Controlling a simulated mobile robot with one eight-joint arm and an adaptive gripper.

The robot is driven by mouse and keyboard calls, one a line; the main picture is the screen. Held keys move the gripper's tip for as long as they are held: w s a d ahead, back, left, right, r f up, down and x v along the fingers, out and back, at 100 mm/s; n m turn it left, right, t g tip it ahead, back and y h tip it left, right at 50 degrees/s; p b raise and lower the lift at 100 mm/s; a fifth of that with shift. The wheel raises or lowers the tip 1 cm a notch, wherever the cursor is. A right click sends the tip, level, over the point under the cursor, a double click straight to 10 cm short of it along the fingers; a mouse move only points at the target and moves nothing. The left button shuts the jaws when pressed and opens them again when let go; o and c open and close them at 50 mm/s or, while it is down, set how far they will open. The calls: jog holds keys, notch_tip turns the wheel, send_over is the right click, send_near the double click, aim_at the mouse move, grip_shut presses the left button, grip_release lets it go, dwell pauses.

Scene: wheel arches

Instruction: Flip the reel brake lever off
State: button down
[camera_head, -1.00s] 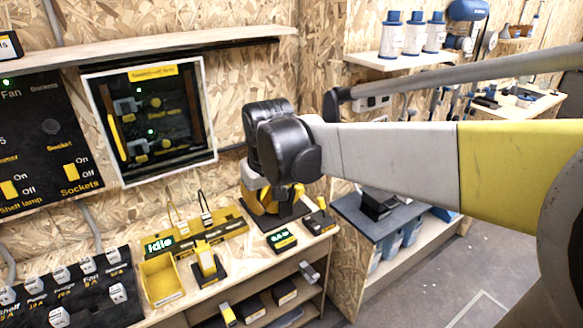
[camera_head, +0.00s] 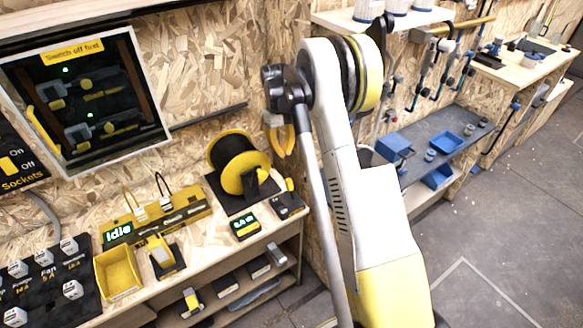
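The cable reel (camera_head: 229,152) has yellow flanges and a dark winding. It stands on a black base on the wooden bench at centre left. To its right is a small black box (camera_head: 287,207) with a short yellow-tipped lever (camera_head: 290,185), which looks like the brake lever. I cannot make out its setting. My arm fills the middle and right of the view, bent upward to the right of the reel.
A small green display (camera_head: 244,226) and a yellow open bin (camera_head: 118,272) are on the bench. A framed panel (camera_head: 88,101) hangs on the wall at left. A lower shelf with blue trays (camera_head: 446,141) stands at right. Grey floor is open beyond it.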

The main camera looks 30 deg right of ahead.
aim_at(291, 189)
jog(key=shift+a, duration=0.1)
jog(key=f+b, duration=0.1)
jog(key=f, duration=0.2)
jog(key=s+f+b, duration=0.1)
jog(key=f, duration=0.2)
jog(key=f+b, duration=0.1)
jog(key=f, duration=0.3)
jog(key=shift+s+b, duration=0.25)
jog(key=shift+b, duration=0.1)
jog(key=shift+s+r, duration=0.1)
jog(key=shift+r, duration=0.05)
